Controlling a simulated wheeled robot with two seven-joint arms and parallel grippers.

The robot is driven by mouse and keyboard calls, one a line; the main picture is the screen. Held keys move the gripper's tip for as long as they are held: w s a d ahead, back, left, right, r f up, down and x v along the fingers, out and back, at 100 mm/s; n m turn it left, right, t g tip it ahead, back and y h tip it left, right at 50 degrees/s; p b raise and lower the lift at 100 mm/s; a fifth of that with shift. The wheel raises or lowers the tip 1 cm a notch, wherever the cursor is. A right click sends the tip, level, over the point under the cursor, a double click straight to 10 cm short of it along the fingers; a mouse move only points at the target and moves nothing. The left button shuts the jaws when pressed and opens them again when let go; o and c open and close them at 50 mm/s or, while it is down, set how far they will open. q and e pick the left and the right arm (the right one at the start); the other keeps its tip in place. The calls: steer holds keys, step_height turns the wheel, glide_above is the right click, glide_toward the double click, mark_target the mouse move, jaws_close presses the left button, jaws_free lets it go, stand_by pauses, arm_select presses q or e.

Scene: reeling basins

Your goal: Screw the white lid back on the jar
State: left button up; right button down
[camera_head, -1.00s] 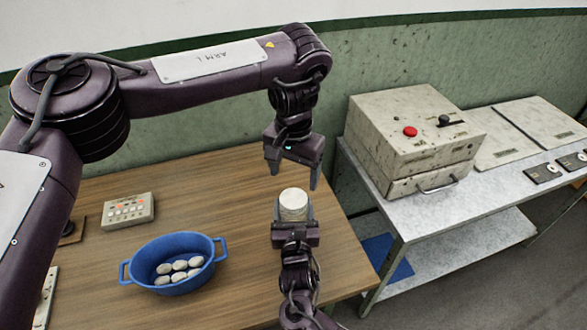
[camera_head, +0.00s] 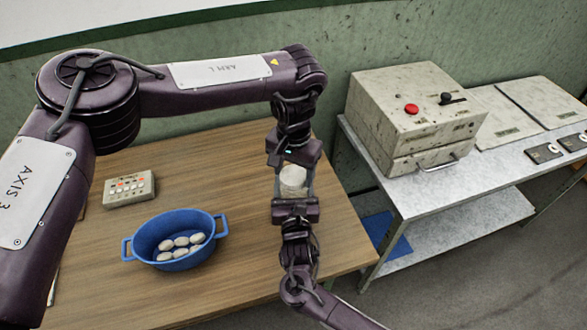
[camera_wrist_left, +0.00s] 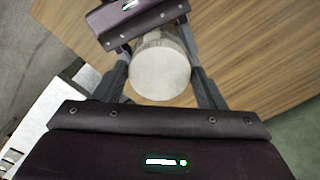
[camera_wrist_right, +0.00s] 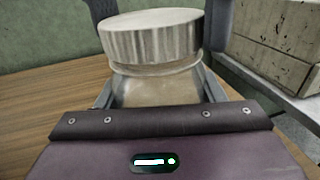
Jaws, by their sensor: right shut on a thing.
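The jar (camera_wrist_right: 158,90) stands upright in my right gripper (camera_head: 294,192), whose fingers are shut on its body. The white ribbed lid (camera_wrist_right: 150,36) sits on top of the jar, and its round top (camera_wrist_left: 160,73) shows in the left wrist view. A pale neck band shows under the lid; whether the thread is engaged cannot be told. My left gripper (camera_wrist_left: 158,70) is above the jar with its fingers apart, one on each side of the lid. It looks open, and any contact with the lid is unclear. In the head view the lid (camera_head: 292,176) is partly hidden.
A blue basin (camera_head: 174,262) with several white cocoons stands on the wooden table (camera_head: 240,285), left of the jar. A button box (camera_head: 129,190) lies behind it. A metal bench (camera_head: 385,180) on the right carries a box with a red button (camera_head: 411,109).

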arm_select(q)
steer(key=c, duration=0.7)
steer(key=m, duration=0.5)
steer(key=shift+m, duration=0.3)
steer(key=m, duration=1.6)
steer(key=shift+w+m, duration=0.1)
steer(key=shift+m, duration=0.3)
steer(key=m, duration=0.6)
steer(key=shift+m, duration=0.3)
steer(key=m, duration=0.8)
steer(key=shift+m, duration=0.4)
steer(key=m, duration=0.6)
steer(key=o, duration=1.2)
steer(key=shift+f, duration=0.1)
steer(key=shift+c, duration=0.2)
